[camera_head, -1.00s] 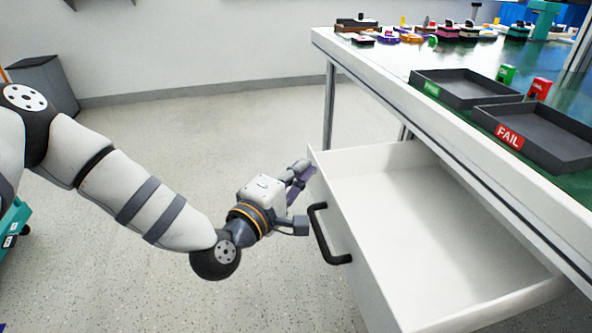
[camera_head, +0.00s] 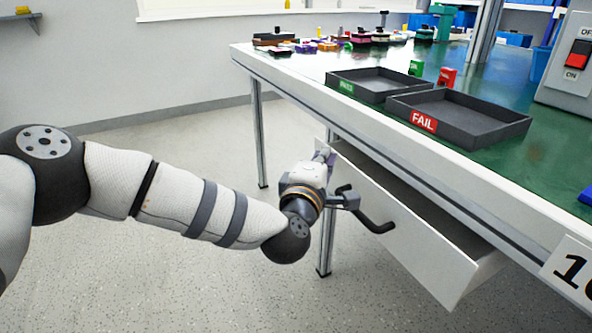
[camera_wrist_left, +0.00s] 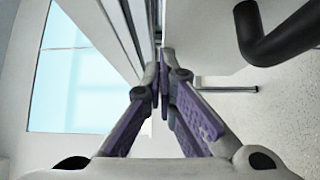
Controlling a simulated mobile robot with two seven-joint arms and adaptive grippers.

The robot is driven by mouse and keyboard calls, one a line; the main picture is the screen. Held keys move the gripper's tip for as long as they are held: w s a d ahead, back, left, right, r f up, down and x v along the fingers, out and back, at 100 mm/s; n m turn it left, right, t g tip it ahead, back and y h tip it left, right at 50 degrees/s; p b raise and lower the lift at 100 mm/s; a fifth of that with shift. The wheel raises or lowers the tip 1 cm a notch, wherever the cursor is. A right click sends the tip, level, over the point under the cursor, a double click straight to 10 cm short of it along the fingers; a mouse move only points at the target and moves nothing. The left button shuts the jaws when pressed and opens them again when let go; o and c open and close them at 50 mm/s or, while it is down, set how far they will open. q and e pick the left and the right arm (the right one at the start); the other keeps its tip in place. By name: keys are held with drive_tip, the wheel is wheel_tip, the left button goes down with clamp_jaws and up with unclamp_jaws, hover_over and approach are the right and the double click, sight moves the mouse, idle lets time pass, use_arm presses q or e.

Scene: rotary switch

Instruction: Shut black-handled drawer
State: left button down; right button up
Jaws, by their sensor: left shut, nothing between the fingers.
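The white drawer (camera_head: 430,255) under the workbench stands partly open, with a gap showing behind its front panel. Its black handle (camera_head: 366,216) is on the front face; it also shows at the upper right of the left wrist view (camera_wrist_left: 270,42). My left gripper (camera_head: 326,152) is at the far left end of the drawer front, beside the handle and not around it. Its purple-padded fingers are closed together with nothing between them, as the left wrist view (camera_wrist_left: 164,62) shows. Whether the fingertips touch the panel is hard to tell. My right gripper is out of view.
The green-topped workbench (camera_head: 310,92) overhangs the drawer, with a metal leg (camera_head: 327,235) near my gripper. On top are a black FAIL tray (camera_head: 470,130), another dark tray (camera_head: 365,80), several small parts and a switch box (camera_head: 572,65). The floor at left is clear.

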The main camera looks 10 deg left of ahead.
sight(338, 152)
use_arm(q)
drive_tip(key=w+d, duration=0.1)
drive_tip(key=w+d+b, duration=0.1)
drive_tip(key=shift+d+r, duration=0.15)
drive_tip(key=shift+d, duration=0.25)
drive_tip(key=shift+r, duration=0.1)
